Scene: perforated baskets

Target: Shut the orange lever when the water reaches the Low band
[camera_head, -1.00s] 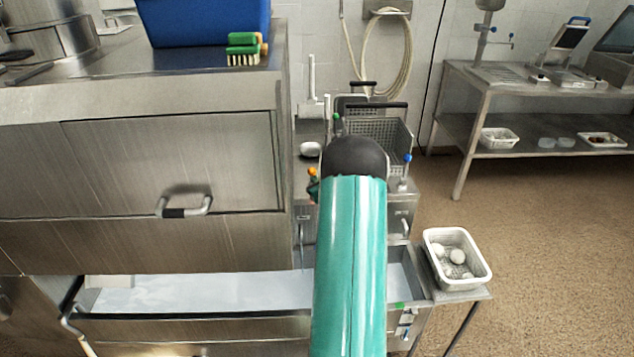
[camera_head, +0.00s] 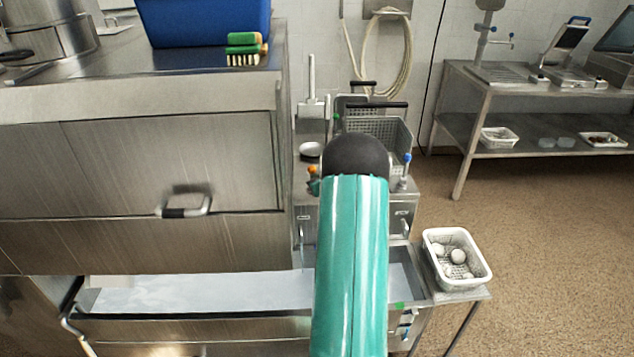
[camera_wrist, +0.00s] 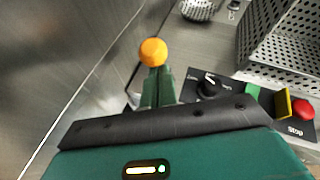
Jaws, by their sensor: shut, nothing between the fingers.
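The orange ball knob of the lever (camera_wrist: 153,52) shows in the wrist view just beyond my fingertips; its shaft is hidden. In the head view the orange knob (camera_head: 312,170) peeks out left of my arm. My gripper (camera_wrist: 156,78) is shut and empty, its green fingers ending just below the knob in the wrist view; I cannot tell whether they touch it. In the head view my arm covers most of it. A long steel basin (camera_head: 200,318) holds a pale, flat surface that looks like water. No Low band is readable.
A control panel with a black dial (camera_wrist: 210,86) and a red Stop button (camera_wrist: 303,109) lies right of my fingers. A perforated basket (camera_wrist: 285,40) stands beyond it. A steel cabinet (camera_head: 150,165) is close on the left. A white basket (camera_head: 432,262) with white balls sits at right.

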